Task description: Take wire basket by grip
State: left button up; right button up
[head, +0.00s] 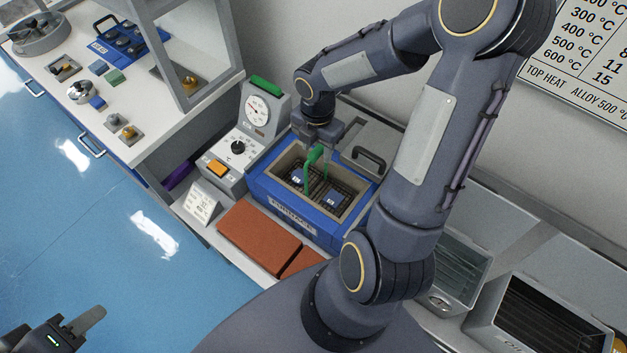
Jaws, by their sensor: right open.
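The wire basket (343,190) is a dark mesh basket inside the open blue furnace (290,208). Small pieces with pale blue labels lie in it. Its green grip (314,157) stands up from it. My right gripper (317,172) points down over the furnace, open, with its fingers at the green grip. The grip seems to lie between or just beside the fingers; I cannot tell if they touch it. My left gripper (84,325) is at the bottom left corner over the floor, far from the basket. Only part of it shows, with one finger clear.
A control box with a dial (238,147) stands left of the furnace. A black handle (369,159) is at its right rear. Red-brown bricks (258,240) lie in front. Grey bins (545,312) are at right. A white bench (115,95) with samples is at left.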

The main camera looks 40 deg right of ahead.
notch_tip(320, 180, down, 4)
jog(key=shift+f, duration=0.1)
grip_shut()
dwell(0.4)
